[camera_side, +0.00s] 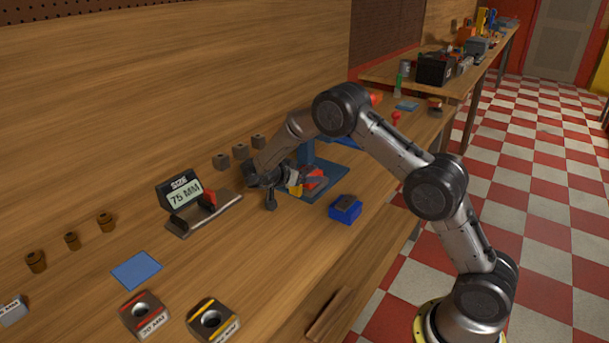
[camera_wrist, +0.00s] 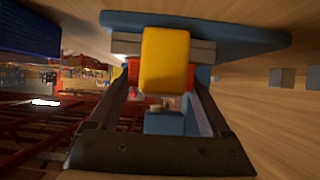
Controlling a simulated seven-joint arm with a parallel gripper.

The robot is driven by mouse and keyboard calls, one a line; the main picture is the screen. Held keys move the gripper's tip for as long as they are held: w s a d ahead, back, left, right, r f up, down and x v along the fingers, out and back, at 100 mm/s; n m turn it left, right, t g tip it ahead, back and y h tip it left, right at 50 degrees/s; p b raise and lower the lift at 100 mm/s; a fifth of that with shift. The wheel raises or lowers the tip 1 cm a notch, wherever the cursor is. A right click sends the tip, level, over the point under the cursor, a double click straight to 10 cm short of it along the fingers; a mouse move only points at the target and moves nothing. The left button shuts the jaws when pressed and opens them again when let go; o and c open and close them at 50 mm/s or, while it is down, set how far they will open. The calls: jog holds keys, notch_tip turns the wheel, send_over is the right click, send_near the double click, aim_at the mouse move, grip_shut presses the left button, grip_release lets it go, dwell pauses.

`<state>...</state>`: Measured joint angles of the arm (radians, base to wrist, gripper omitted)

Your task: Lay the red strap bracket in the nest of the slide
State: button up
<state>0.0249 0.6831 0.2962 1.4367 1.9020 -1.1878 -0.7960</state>
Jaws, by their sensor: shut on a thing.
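In the wrist view my gripper's fingers (camera_wrist: 165,75) are shut on the red strap bracket (camera_wrist: 135,68). Only red edges of it show on both sides of a yellow block (camera_wrist: 165,60) that hides its middle. Red also shows by the gripper in the side view (camera_side: 313,180), with a yellow patch (camera_side: 295,189) beside it. The blue base fills the top of the wrist view (camera_wrist: 240,32). The slide's nest cannot be made out, nor whether the bracket touches it.
A blue box with a dark top (camera_side: 345,209) stands right of the base. A blue card (camera_side: 137,270) and ring blocks (camera_side: 213,319) lie at the front left.

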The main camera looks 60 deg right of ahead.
jog(key=o, duration=1.3)
